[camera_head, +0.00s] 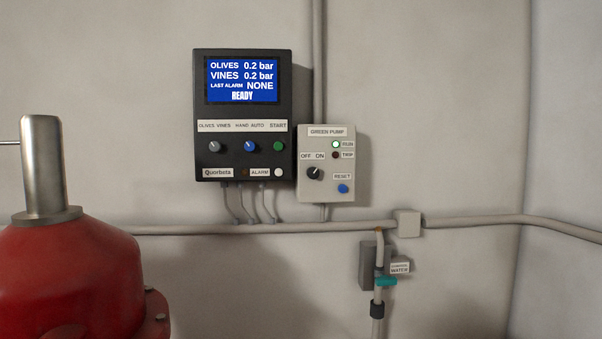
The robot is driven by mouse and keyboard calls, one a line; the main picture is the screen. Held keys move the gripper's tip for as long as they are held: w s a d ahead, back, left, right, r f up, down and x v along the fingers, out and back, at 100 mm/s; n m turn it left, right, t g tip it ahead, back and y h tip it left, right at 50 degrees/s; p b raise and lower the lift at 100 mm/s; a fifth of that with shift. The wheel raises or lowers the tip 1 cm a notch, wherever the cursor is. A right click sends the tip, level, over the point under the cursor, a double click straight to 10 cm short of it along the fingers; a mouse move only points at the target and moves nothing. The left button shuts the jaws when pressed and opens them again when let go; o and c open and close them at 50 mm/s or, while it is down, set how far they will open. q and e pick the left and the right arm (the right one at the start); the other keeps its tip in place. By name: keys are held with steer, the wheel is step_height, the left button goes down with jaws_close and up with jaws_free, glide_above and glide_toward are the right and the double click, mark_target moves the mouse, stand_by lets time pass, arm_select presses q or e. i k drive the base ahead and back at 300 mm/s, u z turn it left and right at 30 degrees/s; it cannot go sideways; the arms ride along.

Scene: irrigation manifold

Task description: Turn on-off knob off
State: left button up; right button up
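The on-off knob (314,173) is a small black rotary knob with a light pointer mark. It sits under the "OFF ON" label (313,156) on the light grey "GREEN PUMP" box (326,188) on the wall. The pointer appears to lean toward the upper right, the ON side. The RUN lamp (336,144) is lit green and the TRIP lamp (336,155) is dark. A blue RESET button (343,188) sits at the lower right of the box. Neither of my grippers shows in the head view.
A black control panel (243,115) with a blue screen reading READY hangs just left of the pump box. A red vessel with a metal top (70,270) stands at the lower left. A grey pipe (460,220) crosses the wall; a teal-handled valve (386,282) is below.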

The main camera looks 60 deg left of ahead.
mark_target(314, 172)
steer(key=u, duration=0.65)
steer(key=i, duration=0.7)
steer(key=u, duration=0.85)
